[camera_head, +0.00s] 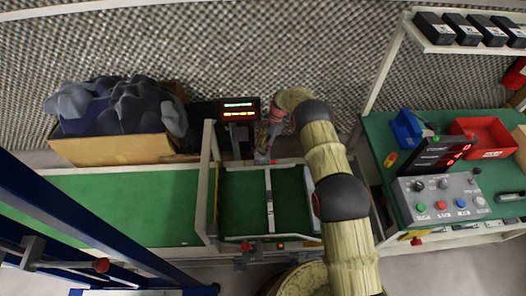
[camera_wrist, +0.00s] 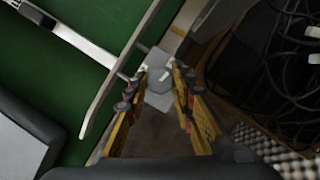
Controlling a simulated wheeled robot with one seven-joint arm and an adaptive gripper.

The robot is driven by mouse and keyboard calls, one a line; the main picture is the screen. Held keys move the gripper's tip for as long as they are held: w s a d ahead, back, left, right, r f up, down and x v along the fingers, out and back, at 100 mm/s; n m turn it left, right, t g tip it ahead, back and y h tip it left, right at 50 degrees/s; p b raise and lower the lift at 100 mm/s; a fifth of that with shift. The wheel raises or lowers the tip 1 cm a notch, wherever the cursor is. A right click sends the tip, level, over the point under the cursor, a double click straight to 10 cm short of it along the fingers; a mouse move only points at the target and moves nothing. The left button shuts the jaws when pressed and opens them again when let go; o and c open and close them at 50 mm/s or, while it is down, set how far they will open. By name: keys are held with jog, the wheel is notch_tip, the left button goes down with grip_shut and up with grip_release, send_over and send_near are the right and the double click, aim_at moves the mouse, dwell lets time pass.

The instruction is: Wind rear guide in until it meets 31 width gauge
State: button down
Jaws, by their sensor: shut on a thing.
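My gripper (camera_head: 268,138) reaches down at the back edge of the green bed. In the wrist view its yellow fingers (camera_wrist: 157,92) are on either side of a grey knob-like part (camera_wrist: 160,74), and the gripper is shut on it. The rear guide (camera_wrist: 124,72), a pale rail, runs along the bed beside the knob, joined by short rods. The width gauge (camera_head: 269,200), a pale bar, lies across the bed from back to front. It shows in the wrist view (camera_wrist: 82,44), with its end close to the guide; I cannot tell whether they touch. No number is readable.
A small display (camera_head: 239,109) stands left of my gripper. A control panel (camera_head: 445,195) and red tray (camera_head: 483,137) are on the right bench. Dark cables (camera_wrist: 285,60) lie near the wrist.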

jog(key=n+h+b, duration=0.1)
jog(key=n, duration=0.1)
jog(key=shift+f+n+g+b, duration=0.15)
jog(key=shift+n+g+b, duration=0.25)
jog(key=shift+a+n+g+h+b, duration=0.1)
jog(key=shift+n+g+h+b, duration=0.35)
jog(key=shift+n, duration=1.15)
jog(key=c, duration=1.5)
grip_release()
jog(key=shift+c, duration=0.2)
jog(key=shift+o, duration=0.2)
